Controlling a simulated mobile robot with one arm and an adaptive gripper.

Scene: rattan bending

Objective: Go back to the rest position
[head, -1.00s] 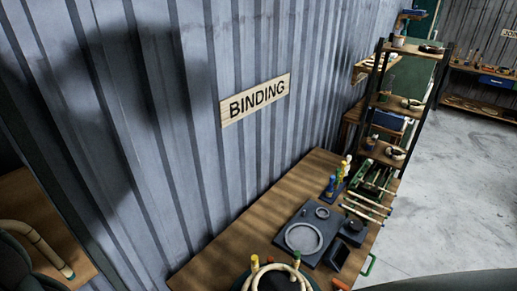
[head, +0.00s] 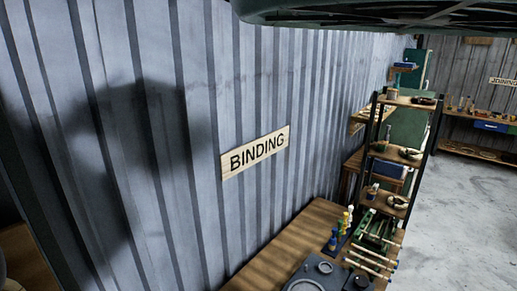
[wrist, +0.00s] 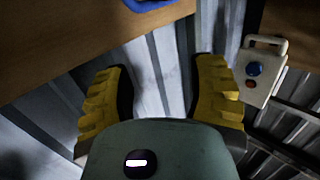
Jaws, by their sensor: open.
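My gripper (wrist: 162,95) shows in the wrist view with its two yellow ribbed fingers spread wide apart. Nothing is between the fingers; behind the gap is corrugated metal wall. In the head view the gripper is not seen. A dark part that seems to be my own arm crosses the top edge of the head view. I cannot tell from the frames exactly how the arm is folded.
A wooden workbench (head: 283,249) under the BINDING sign (head: 255,152) holds a dark plate fixture (head: 322,268), coloured bottles and a rack of rods (head: 370,262). A shelf unit (head: 394,155) stands behind it. A white box with buttons (wrist: 257,70) is right of my fingers. Concrete floor (head: 460,210) at right is clear.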

